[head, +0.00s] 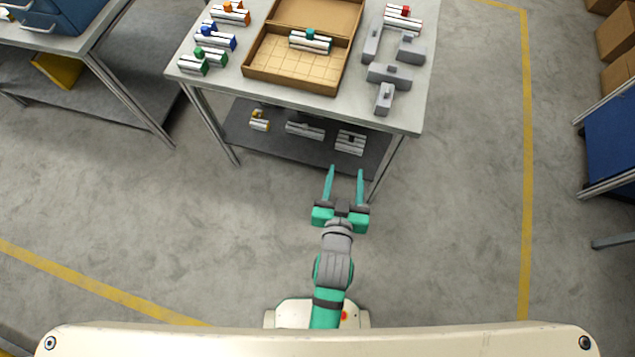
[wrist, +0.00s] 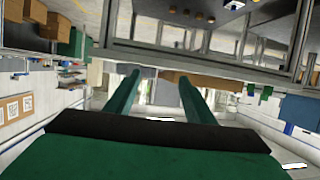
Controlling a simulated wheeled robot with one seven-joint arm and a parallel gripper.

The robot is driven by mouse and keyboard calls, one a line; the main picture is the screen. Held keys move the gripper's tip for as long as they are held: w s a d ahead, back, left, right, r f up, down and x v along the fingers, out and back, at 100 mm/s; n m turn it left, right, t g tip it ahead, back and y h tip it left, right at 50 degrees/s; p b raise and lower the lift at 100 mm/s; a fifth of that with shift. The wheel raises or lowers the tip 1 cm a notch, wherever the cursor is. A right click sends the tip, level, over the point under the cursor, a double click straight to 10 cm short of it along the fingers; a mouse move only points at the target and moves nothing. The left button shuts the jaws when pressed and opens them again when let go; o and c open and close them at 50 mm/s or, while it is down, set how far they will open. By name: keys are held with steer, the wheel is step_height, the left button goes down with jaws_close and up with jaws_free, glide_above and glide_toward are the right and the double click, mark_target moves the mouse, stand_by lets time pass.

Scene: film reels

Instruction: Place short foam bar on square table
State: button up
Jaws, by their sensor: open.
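Several grey blocks with small knobs sit at the right of the grey-topped table (head: 222,78); they look like foam bars. The smallest-looking one, perhaps the short foam bar (head: 384,99), lies nearest the table's front edge. A longer grey bar (head: 388,74) lies just behind it. My gripper (head: 346,172) is open and empty, in front of the table and apart from it. Its two green fingers also show in the wrist view (wrist: 157,76), with nothing between them. I cannot tell which table is the square one.
A wooden tray (head: 290,82) on the table holds a green-knobbed white bar. Coloured-knob bars stand left, a red-knobbed one (head: 402,18) back right. The lower shelf (head: 275,145) holds more bars. Another table (head: 75,45) is left, a blue-sided unit (head: 612,145) right. Open floor surrounds me.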

steer(key=s+a+r+n+y, duration=0.1)
steer(key=s+a, duration=0.2)
steer(key=s, duration=0.7)
steer(key=s+a+r+t+y, duration=0.1)
steer(key=s+a, duration=0.3)
steer(key=s, duration=0.6)
steer(key=shift+s+r+n+y, duration=0.2)
steer(key=shift+r+n+y, duration=0.15)
steer(key=shift+r, duration=0.4)
